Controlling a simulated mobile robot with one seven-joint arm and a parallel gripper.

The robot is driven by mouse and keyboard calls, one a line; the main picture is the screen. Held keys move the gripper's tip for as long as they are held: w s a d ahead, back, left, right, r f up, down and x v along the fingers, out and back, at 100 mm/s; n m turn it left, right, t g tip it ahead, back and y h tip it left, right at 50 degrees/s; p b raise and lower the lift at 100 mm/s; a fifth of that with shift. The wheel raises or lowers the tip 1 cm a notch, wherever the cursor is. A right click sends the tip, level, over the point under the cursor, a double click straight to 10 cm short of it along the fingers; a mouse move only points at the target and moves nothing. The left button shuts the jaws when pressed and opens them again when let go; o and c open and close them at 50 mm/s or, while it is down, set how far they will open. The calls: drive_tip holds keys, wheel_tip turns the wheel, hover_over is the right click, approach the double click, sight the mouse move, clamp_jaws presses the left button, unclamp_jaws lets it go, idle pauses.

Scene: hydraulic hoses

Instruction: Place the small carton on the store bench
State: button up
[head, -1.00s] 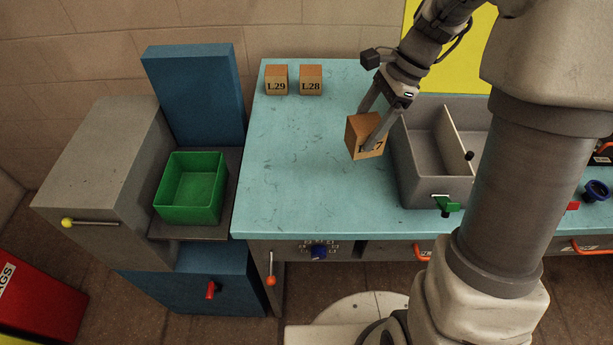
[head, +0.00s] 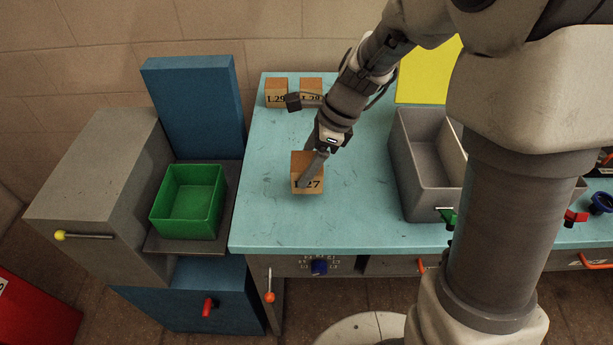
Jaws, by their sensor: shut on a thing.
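A small carton (head: 302,165), tan with the label L27, is in my gripper (head: 311,172) over the left part of the turquoise bench (head: 270,220). My gripper is shut on it from above, and a finger covers part of its label side. I cannot tell whether the carton touches the bench top. My wrist partly hides L28.
A grey divided bin (head: 408,180) stands on the bench to the right, partly behind my arm. A green open box (head: 190,205) sits on a grey ledge left of the bench. The bench top around the held carton is clear.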

drive_tip(key=shift+f+b, duration=0.5)
drive_tip(key=shift+f, duration=1.5)
drive_tip(key=shift+f, duration=0.1)
drive_tip(key=o, duration=1.5)
drive_tip(key=p+v, duration=0.2)
drive_tip(key=v, duration=1)
drive_tip(key=s+d+r+n+t+h, duration=0.1)
drive_tip(key=s+d+r+n, duration=0.1)
drive_tip(key=s+n, duration=0.3)
drive_tip(key=s+d+r+n+t+h, duration=0.2)
drive_tip(key=s+d+r+n, duration=0.1)
drive_tip(key=n, duration=0.4)
drive_tip(key=s+d+r+n+t+h, duration=0.1)
drive_tip(key=s+d+r+n+t, duration=0.1)
drive_tip(key=s+n, duration=0.4)
drive_tip(key=shift+s+d+r, duration=0.3)
drive_tip(key=shift+s+r, duration=0.2)
drive_tip(key=shift+s+d+r, duration=0.25)
drive_tip(key=shift+s+r, duration=0.25)
drive_tip(key=shift+s, duration=0.05)
